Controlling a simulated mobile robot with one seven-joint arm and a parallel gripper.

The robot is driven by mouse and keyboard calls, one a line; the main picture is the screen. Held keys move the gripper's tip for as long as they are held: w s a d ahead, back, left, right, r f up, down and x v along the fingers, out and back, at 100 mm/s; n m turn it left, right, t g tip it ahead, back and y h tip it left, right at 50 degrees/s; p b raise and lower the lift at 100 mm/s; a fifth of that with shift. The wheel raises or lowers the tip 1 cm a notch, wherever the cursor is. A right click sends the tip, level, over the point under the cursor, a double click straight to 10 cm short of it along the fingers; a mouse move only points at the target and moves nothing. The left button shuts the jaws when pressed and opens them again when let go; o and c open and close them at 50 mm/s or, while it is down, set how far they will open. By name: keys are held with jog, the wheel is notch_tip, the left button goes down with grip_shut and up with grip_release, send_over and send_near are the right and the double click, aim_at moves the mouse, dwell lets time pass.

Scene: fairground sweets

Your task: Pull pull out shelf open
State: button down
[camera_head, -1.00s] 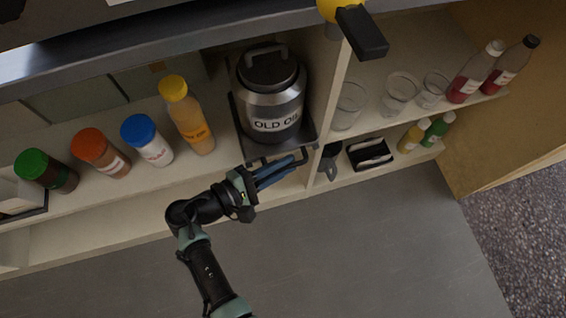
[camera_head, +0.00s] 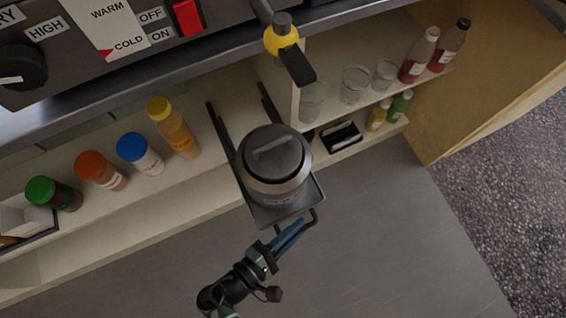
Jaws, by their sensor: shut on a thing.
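The pull out shelf (camera_head: 268,214) is a dark metal tray on two rails, and it sticks out of the cabinet over the grey floor. A metal can with a dark lid and handle (camera_head: 273,170) stands upright on it; its "OLD OIL" label is now mostly turned from view. A thin dark bar handle (camera_head: 313,218) sits at the shelf's front edge. My gripper (camera_head: 291,235), with blue fingers, is shut on this handle at the front of the shelf. The exact contact of the fingertips is small in the picture.
Bottles with yellow (camera_head: 173,128), blue (camera_head: 139,153), orange (camera_head: 101,170) and green (camera_head: 53,193) caps stand on the cabinet shelf to the left. Glasses (camera_head: 354,85) and red bottles (camera_head: 419,56) stand at right. An open wooden door (camera_head: 480,90) is beyond them. The grey floor (camera_head: 380,240) in front is clear.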

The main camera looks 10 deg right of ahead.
jog(key=s+d+p, duration=0.1)
jog(key=s+d, duration=0.1)
jog(key=s, duration=0.5)
jog(key=shift+s+d+p, duration=0.2)
jog(key=shift+s+p, duration=0.05)
jog(key=shift+p, duration=0.1)
jog(key=c, duration=0.9)
grip_release()
jog(key=v, duration=1.3)
jog(key=shift+f, duration=0.1)
